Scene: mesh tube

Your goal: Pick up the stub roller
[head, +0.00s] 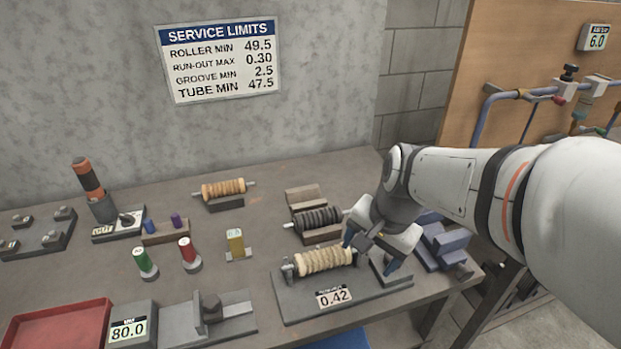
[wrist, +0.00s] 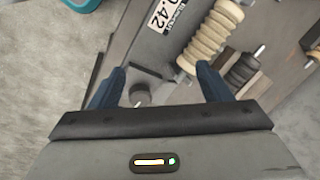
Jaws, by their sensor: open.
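I cannot tell for certain which piece is the stub roller. A short dark grey round piece (wrist: 140,93) shows between my fingers in the wrist view, near the end of the run-out fixture. My gripper (head: 371,252) is open, with blue fingers pointing down over the right end of the fixture (head: 300,303). The gripper also shows in the wrist view (wrist: 162,72), holding nothing. A cream ribbed roller (head: 323,261) lies across the fixture, just left of the gripper, and also shows in the wrist view (wrist: 208,38).
A dark ribbed roller (head: 318,218) rests on blocks behind the fixture. An orange-brown roller (head: 223,188) lies further back. Blue blocks (head: 442,243) stand right of the gripper. A red tray (head: 58,326) is at front left. Small green, red and yellow gauges stand mid-bench.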

